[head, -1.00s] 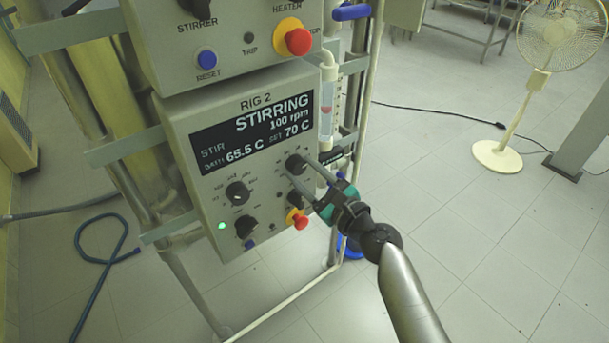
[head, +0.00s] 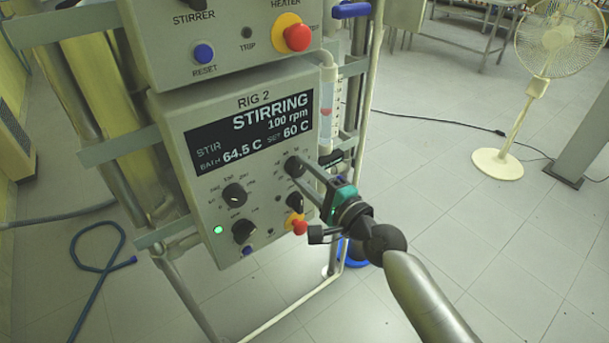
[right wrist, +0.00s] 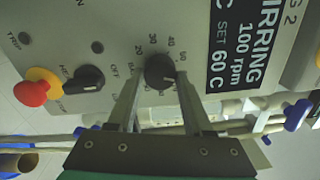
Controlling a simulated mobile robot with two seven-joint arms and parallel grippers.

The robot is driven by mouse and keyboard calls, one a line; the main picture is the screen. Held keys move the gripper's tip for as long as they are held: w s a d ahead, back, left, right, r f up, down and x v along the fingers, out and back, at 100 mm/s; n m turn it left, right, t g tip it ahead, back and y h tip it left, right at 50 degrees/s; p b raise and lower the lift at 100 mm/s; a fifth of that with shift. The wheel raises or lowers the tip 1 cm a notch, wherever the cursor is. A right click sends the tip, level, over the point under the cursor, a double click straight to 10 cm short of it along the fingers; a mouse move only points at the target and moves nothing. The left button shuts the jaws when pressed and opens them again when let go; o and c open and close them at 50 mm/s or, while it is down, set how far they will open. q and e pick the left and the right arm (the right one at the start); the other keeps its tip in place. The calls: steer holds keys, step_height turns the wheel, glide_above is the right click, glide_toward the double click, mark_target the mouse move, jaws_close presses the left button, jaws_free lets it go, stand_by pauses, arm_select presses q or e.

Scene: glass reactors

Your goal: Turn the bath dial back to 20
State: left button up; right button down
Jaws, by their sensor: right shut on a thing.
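The bath dial is a small black knob (head: 293,166) at the right of the RIG 2 panel (head: 190,120). My right gripper (head: 302,172) reaches it from the lower right and is shut on it. In the right wrist view the two fingers (right wrist: 158,84) lie on either side of the dial (right wrist: 160,70), with scale numbers printed around it. The display (head: 250,130) reads STIRRING, 100 rpm, BATH 64.5 C and SET 60 C. My left gripper is not in view.
Below the dial are a black heater knob (head: 295,202) and a red stop button on yellow (head: 299,227). Two more black knobs (head: 235,196) sit to the left. A glass tube (head: 327,105) and frame rods stand just right of the panel. A fan (head: 537,85) stands farther off.

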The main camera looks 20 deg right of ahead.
steer(key=n, duration=0.3)
steer(key=shift+n, duration=0.4)
steer(key=n+p, duration=0.1)
steer(key=n, duration=0.2)
steer(key=shift+r+n, duration=0.1)
steer(key=shift+n, duration=0.2)
steer(key=n+p, duration=0.1)
steer(key=n, duration=0.3)
steer(key=shift+r+n+p, duration=0.1)
steer(key=shift+n+p, duration=0.2)
steer(key=shift+p, duration=0.1)
steer(key=n+p, duration=0.2)
steer(key=n, duration=0.2)
steer(key=shift+a+n, duration=0.1)
steer(key=shift+n, duration=0.2)
steer(key=n+p, duration=0.1)
steer(key=n, duration=0.2)
steer(key=shift+n+p, duration=0.3)
steer(key=n+p, duration=0.1)
steer(key=n, duration=0.2)
steer(key=shift+n, duration=0.3)
steer(key=n, duration=0.3)
steer(key=shift+n+p, duration=0.3)
steer(key=shift+p, duration=0.05)
steer(key=shift+a+n, duration=0.1)
steer(key=shift+n, duration=1.8)
